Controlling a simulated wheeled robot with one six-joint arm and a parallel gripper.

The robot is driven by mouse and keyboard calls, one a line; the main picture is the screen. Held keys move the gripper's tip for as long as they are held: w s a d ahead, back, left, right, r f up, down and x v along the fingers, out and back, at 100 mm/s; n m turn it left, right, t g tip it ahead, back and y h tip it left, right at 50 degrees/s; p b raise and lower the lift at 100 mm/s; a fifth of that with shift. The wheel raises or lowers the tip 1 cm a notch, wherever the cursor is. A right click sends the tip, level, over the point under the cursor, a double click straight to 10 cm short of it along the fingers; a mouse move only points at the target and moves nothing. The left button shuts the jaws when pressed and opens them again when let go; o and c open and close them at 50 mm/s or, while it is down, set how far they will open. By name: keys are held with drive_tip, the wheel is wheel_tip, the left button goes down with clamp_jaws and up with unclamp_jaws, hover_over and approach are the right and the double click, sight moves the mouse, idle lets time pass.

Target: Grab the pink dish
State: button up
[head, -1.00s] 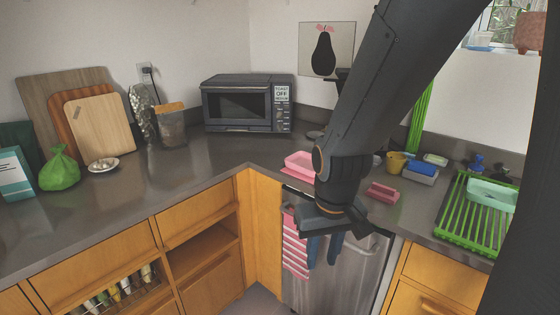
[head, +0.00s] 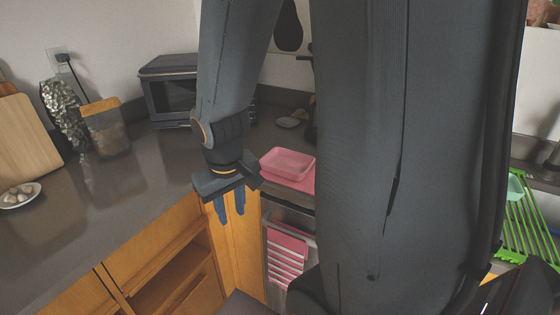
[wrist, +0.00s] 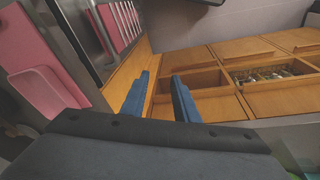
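The pink dish (head: 288,161) is a shallow rectangular tub on the counter near the corner, on or against a flat pink piece (head: 300,183). My gripper (head: 230,210) is open, its two blue fingers apart and pointing down with nothing between them. It hangs left of the dish, by the counter's front edge, apart from it. In the wrist view, the fingers (wrist: 160,80) face the cabinet fronts.
A pink-striped towel (head: 286,255) hangs below the dish. A microwave (head: 168,92) stands behind my arm. A jar (head: 105,130) and a small plate (head: 20,196) are to the left. A green rack (head: 530,220) is at the right. The counter left of my gripper is mostly clear.

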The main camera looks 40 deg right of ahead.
drive_tip(key=w+d+r+n+t+h+p, duration=0.1)
drive_tip(key=w+d+r+t, duration=0.1)
drive_tip(key=w+d, duration=0.5)
drive_tip(key=w+d+r+n+t+p, duration=0.1)
drive_tip(key=w+d+r+t+p, duration=0.15)
drive_tip(key=d, duration=0.75)
drive_tip(key=n+y, duration=0.2)
approach(279, 169)
drive_tip(key=w+f, duration=0.1)
drive_tip(key=w, duration=0.1)
drive_tip(key=shift+s+f+b+x, duration=0.1)
drive_tip(key=shift+s+b+x, duration=0.15)
drive_tip(key=shift+x, duration=1.6)
drive_tip(key=shift+s+f+b+x, duration=0.15)
drive_tip(key=shift+b+x, duration=0.1)
drive_tip(key=shift+x, duration=1.6)
drive_tip(key=shift+c, duration=0.5)
clamp_jaws()
